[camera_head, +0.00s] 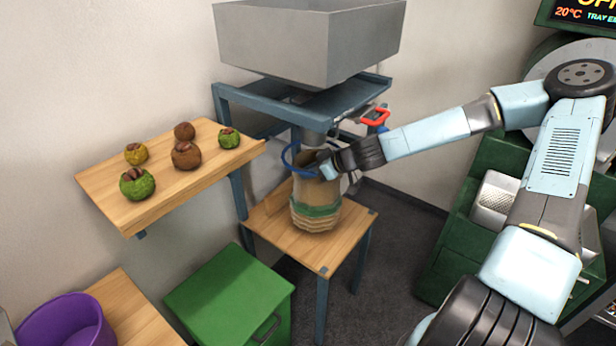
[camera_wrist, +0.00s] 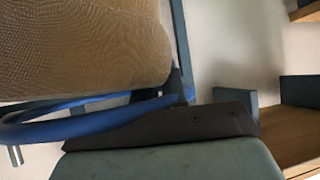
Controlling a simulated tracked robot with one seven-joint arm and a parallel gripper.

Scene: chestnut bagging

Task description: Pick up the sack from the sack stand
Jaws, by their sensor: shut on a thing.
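The sack (camera_head: 316,205) is tan with a green band and stands upright on the small wooden stand (camera_head: 345,228), under the grey hopper. A blue ring (camera_head: 288,161) is around its top. My gripper (camera_head: 325,165) reaches in from the right and is shut at the sack's upper rim, by the blue ring. In the wrist view the sack's woven side (camera_wrist: 85,45) fills the upper left, and the blue ring (camera_wrist: 60,122) crosses below it beside a dark finger. The exact contact between the fingers is hidden.
The grey hopper (camera_head: 310,45) sits on a blue frame (camera_head: 262,103) above the sack, with a red handle (camera_head: 376,117) at its right. A green box (camera_head: 228,290) stands in front, near a purple bowl (camera_head: 62,325).

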